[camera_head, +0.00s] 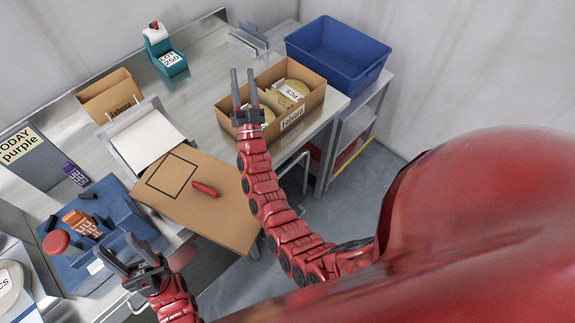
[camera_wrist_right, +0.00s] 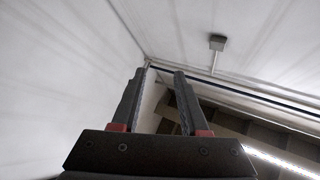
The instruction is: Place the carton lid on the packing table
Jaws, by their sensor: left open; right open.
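A flat brown cardboard piece (camera_head: 225,226), which looks like the carton lid, lies at the front edge of the metal packing table (camera_head: 205,97) and overhangs it. It has a black square outline, and a small red object (camera_head: 204,188) lies on it. My right gripper (camera_head: 243,82) is open and empty, raised in front of the open carton (camera_head: 315,99); its two fingers also show in the right wrist view (camera_wrist_right: 158,80), pointing at wall and ceiling. My left gripper (camera_head: 119,248) is open and empty, left of the cardboard, near the blue fixture (camera_head: 70,272).
A blue bin (camera_head: 335,60) stands at the back right. The open carton holds round packs. A small carton (camera_head: 108,97), a white-topped tray (camera_head: 145,138) and a teal device labelled 250 (camera_head: 165,52) stand on the table. Bare metal shows behind the carton.

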